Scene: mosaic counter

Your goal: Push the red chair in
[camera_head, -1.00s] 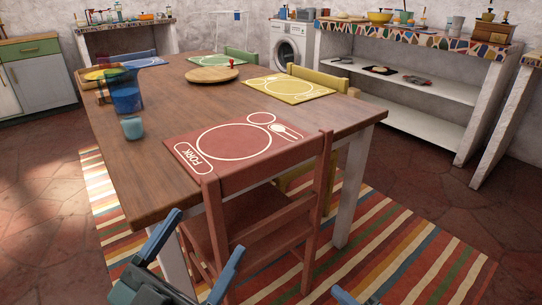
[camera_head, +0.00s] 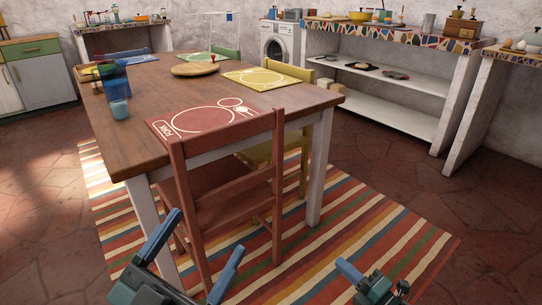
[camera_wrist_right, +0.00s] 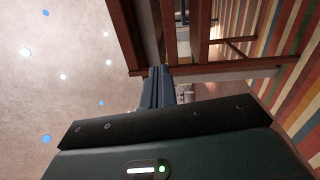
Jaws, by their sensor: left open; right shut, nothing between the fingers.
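The red chair (camera_head: 226,136) stands at the near end of the wooden table (camera_head: 135,146), its back toward me and its seat partly under the tabletop. A red placemat (camera_head: 188,121) lies on the table just beyond the backrest. My left gripper (camera_head: 208,231) is open and empty, low in front of the chair's left side; I see no contact. My right gripper (camera_head: 345,266) is shut and empty, right of the chair and apart from it in the head view. In the right wrist view its closed fingers (camera_wrist_right: 158,84) point toward dark reddish wooden bars, probably the chair.
A striped rug (camera_head: 345,240) lies under the table and chair. A yellow chair (camera_head: 262,150) stands at the table's right side, close to the red one. A white table leg (camera_head: 319,165) is right of the red chair. Floor at the right is clear.

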